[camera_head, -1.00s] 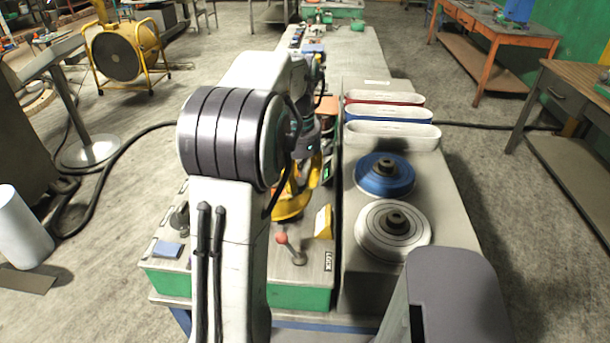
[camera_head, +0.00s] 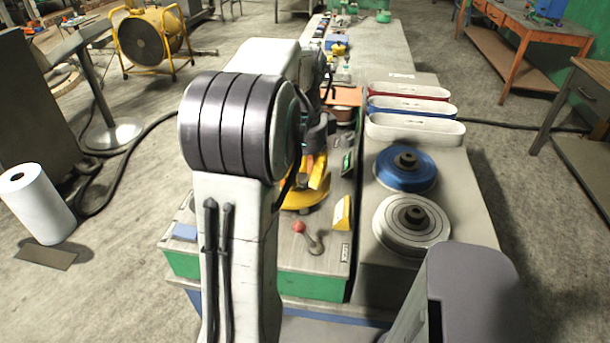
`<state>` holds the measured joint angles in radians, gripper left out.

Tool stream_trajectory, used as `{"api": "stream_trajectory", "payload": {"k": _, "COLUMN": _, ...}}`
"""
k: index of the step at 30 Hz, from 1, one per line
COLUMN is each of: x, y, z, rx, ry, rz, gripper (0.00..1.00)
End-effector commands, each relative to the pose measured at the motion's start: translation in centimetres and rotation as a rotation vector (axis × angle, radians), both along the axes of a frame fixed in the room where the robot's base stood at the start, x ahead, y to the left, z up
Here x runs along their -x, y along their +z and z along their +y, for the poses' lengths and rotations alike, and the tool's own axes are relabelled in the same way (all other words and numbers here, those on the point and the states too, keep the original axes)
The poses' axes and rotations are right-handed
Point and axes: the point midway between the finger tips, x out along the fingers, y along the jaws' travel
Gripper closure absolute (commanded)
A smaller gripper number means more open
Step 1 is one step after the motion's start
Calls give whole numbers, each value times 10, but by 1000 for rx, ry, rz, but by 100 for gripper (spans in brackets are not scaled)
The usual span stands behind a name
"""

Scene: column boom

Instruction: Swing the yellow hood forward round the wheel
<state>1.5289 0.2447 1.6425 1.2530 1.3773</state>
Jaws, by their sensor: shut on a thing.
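The yellow hood (camera_head: 306,196) shows as a curved yellow piece on the machine on the green-sided bench, just right of my arm. My arm hides its left part, and the wheel cannot be made out. My gripper (camera_head: 311,160) is beyond my arm's big grey joint, reaching down at the hood. It is shut on the hood, though the fingertips are largely hidden.
A red-knobbed lever (camera_head: 299,228) and a yellow wedge (camera_head: 342,213) stand on the bench nearer me. To the right lie a blue disc (camera_head: 388,174), a white disc (camera_head: 390,229) and a white belt loop (camera_head: 415,128). A paper roll (camera_head: 40,205) stands on the floor at left.

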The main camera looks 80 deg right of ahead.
Motion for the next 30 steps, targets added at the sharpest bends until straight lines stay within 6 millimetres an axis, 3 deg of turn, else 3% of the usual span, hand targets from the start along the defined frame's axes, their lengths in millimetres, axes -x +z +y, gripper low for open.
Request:
{"api": "stream_trajectory", "payload": {"k": 7, "x": 0, "y": -4, "z": 2, "rx": -12, "ry": 1, "rz": 1, "gripper": 100}}
{"api": "stream_trajectory", "payload": {"k": 8, "x": 0, "y": -4, "z": 2, "rx": -12, "ry": 1, "rz": 1, "gripper": 68}}
{"api": "stream_trajectory", "payload": {"k": 16, "x": 0, "y": -2, "z": 1, "rx": -6, "ry": 1, "rz": 0, "gripper": 44}}
{"api": "stream_trajectory", "payload": {"k": 25, "x": 0, "y": 1, "z": 0, "rx": -2, "ry": 1, "rz": 0, "gripper": 43}}
{"api": "stream_trajectory", "payload": {"k": 30, "x": 0, "y": 14, "z": -1, "rx": 1, "ry": 1, "rz": 0, "gripper": 43}}
